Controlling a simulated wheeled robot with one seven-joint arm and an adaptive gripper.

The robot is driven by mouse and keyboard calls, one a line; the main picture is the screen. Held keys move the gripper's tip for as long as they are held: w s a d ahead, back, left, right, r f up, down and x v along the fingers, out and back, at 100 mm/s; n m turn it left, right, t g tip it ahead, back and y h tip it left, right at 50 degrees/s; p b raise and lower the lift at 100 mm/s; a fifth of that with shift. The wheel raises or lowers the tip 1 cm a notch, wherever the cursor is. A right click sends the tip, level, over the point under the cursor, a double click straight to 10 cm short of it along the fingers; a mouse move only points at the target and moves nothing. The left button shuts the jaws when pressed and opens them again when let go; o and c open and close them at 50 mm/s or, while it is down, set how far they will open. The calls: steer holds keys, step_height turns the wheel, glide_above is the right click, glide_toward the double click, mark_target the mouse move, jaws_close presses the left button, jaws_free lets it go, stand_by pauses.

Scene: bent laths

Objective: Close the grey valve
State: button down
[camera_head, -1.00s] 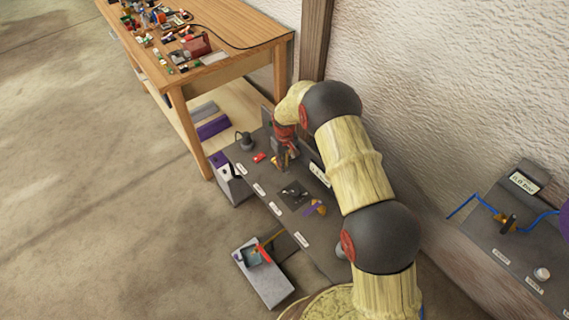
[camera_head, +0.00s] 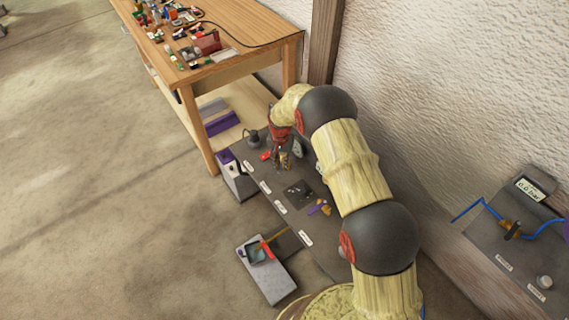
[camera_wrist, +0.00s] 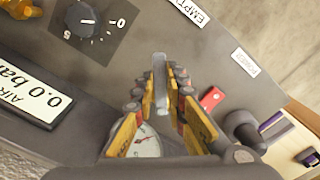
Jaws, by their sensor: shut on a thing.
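The grey valve's light grey handle (camera_wrist: 160,84) shows as a narrow upright bar between my fingertips in the wrist view. My gripper (camera_wrist: 161,82) is shut on this handle. Its yellow-padded fingers hide the valve's body, so I cannot tell how far it is turned. In the head view my gripper (camera_head: 284,160) is low over the far part of the dark grey bench panel (camera_head: 262,172), and the handle is too small to make out there.
Beside my gripper are a round gauge (camera_wrist: 145,142), a red part (camera_wrist: 211,98), a dark numbered knob (camera_wrist: 88,20) and a display (camera_wrist: 32,92) reading 0.0 bar. A cluttered wooden table (camera_head: 245,60) stands behind. A grey tray (camera_head: 268,278) lies on the floor.

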steer(key=a+m, duration=0.1)
steer(key=m, duration=0.1)
steer(key=w+a+m, duration=0.1)
steer(key=m, duration=0.1)
steer(key=shift+w+a+m, duration=0.25)
steer(key=shift+w+m, duration=0.05)
steer(key=shift+m, duration=0.65)
steer(key=shift+w+a+m, duration=0.2)
steer(key=shift+w+m, duration=0.05)
steer(key=shift+m, duration=0.7)
steer(key=c, duration=1.8)
jaws_free()
steer(key=shift+r, duration=0.1)
step_height(320, 180, up, 12)
